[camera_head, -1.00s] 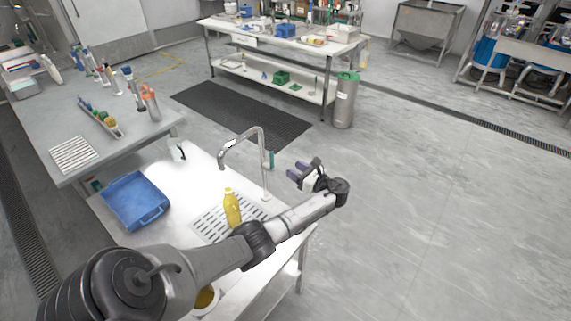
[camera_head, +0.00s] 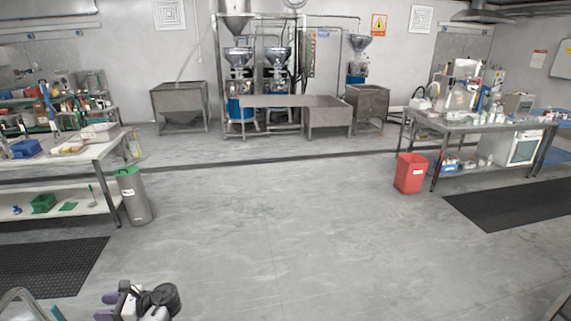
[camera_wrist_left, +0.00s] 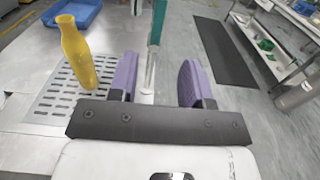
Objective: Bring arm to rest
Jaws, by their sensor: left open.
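My left gripper (camera_head: 105,306) shows at the bottom left of the head view, with its purple finger pads apart. In the left wrist view the two purple fingers (camera_wrist_left: 158,80) are open, with nothing held between them. They are above the edge of the steel sink table (camera_wrist_left: 25,140). A yellow bottle (camera_wrist_left: 78,52) stands upright on the slotted drain, left of the fingers. My right gripper does not show in either view.
A grey bin with a green lid (camera_head: 133,195) stands by the left workbench (camera_head: 95,150). A red bin (camera_head: 411,172) stands beside the right table (camera_head: 470,122). The floor between them is clear. A blue tray (camera_wrist_left: 72,12) lies behind the bottle in the wrist view.

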